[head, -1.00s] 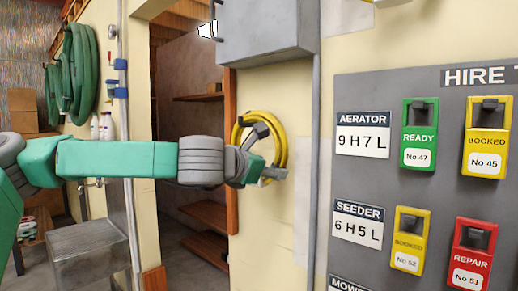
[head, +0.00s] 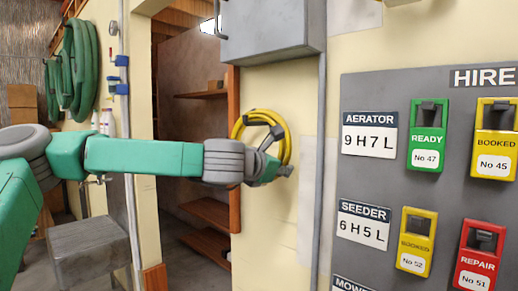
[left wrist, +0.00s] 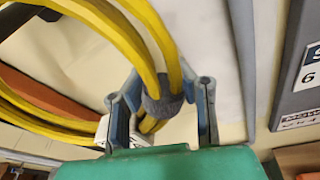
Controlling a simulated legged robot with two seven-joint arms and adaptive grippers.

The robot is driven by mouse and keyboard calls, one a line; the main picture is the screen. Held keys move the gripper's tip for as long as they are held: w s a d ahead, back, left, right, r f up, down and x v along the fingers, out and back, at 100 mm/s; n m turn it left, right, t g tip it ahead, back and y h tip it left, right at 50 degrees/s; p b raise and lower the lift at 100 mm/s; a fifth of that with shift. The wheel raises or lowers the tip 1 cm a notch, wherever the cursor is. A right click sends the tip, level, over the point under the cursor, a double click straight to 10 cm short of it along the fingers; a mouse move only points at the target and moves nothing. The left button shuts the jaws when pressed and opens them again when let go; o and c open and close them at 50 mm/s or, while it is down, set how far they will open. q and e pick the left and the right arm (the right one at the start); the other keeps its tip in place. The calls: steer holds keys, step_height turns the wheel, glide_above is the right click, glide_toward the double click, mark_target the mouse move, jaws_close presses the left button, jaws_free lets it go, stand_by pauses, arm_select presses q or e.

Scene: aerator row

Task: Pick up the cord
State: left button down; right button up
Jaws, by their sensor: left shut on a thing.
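The cord is a yellow coil (head: 239,126) against the cream wall, below a grey box, in the head view. In the left wrist view, its thick yellow strands (left wrist: 150,38) pass through a grey band (left wrist: 162,100). My left gripper (head: 280,152) is at the right side of the coil. In the left wrist view, the left gripper (left wrist: 162,88) has a finger on each side of the banded strands and is shut on the cord. Whatever holds the coil to the wall is hidden. My right gripper is not in view.
A grey wall box (head: 272,32) sits above the coil. A vertical conduit (head: 319,180) and a grey board (head: 370,250) with coloured tags are to the right. An open doorway with shelves (head: 207,212) and a metal block (head: 88,252) are to the left.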

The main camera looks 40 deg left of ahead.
arm_select(q)
steer(key=shift+d+f, duration=0.25)
steer(key=shift+d, duration=0.05)
steer(key=shift+a+r, duration=0.15)
steer(key=shift+r, duration=0.5)
steer(key=r, duration=0.6)
steer(key=shift+s+r+p, duration=0.25)
steer(key=shift+p, duration=0.15)
steer(key=a+f+v, duration=0.1)
steer(key=f+v, duration=0.1)
steer(key=v, duration=0.7)
steer(key=s+a+f+b+v, duration=0.1)
steer(key=f+v, duration=0.1)
steer(key=v, duration=0.7)
steer(key=shift+s+a, duration=0.15)
steer(key=shift+s, duration=0.2)
